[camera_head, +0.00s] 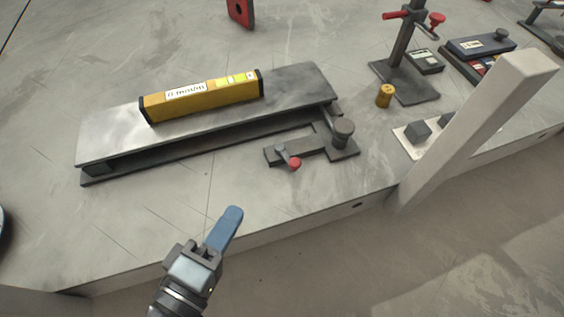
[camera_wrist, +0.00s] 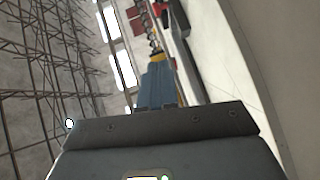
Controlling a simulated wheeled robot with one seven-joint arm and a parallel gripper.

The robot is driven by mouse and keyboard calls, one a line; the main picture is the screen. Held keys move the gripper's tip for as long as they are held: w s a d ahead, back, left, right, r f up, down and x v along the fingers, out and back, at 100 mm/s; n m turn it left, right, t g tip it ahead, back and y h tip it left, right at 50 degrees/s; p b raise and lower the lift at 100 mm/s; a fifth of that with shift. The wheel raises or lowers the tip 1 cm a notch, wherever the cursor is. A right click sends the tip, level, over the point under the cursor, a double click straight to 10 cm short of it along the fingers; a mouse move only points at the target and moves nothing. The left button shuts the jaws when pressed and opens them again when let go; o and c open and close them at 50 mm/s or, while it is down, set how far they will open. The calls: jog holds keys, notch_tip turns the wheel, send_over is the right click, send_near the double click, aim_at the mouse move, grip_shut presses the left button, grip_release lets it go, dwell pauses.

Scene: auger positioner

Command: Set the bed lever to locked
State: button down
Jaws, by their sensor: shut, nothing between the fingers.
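The bed lever (camera_head: 292,158) is a short grey arm with a red knob (camera_head: 295,163), on a dark bracket (camera_head: 308,147) in front of the long metal bed (camera_head: 290,85). The knob points toward the front edge of the table. I cannot read any lock marking. My gripper (camera_head: 232,215) is shut and empty, with blue fingers, above the table's front edge, left of and nearer than the lever. The blue fingers also show in the wrist view (camera_wrist: 157,85); the lever cannot be made out clearly there.
A yellow spirit level (camera_head: 203,95) lies on the bed. A dark round knob (camera_head: 343,130) stands at the bracket's right end. A pale post (camera_head: 475,130) rises at the right front. A stand (camera_head: 405,75) and a brass weight (camera_head: 385,95) are behind. The table front left of the lever is clear.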

jog(key=p, duration=0.1)
send_near(287, 156)
jog(key=w+r, duration=0.1)
jog(key=w+a+r, duration=0.1)
jog(key=shift+a+r, duration=0.1)
jog(key=shift+r, duration=0.2)
jog(key=shift+w+d+f+p, duration=0.15)
jog(key=shift+d, duration=0.45)
jog(key=shift+w+d+f+p, duration=0.1)
jog(key=shift+w+d+f, duration=0.05)
jog(key=shift+d, duration=0.45)
jog(key=shift+w+d+f+p, duration=0.15)
jog(key=shift+d, duration=0.45)
jog(key=shift+d, duration=0.1)
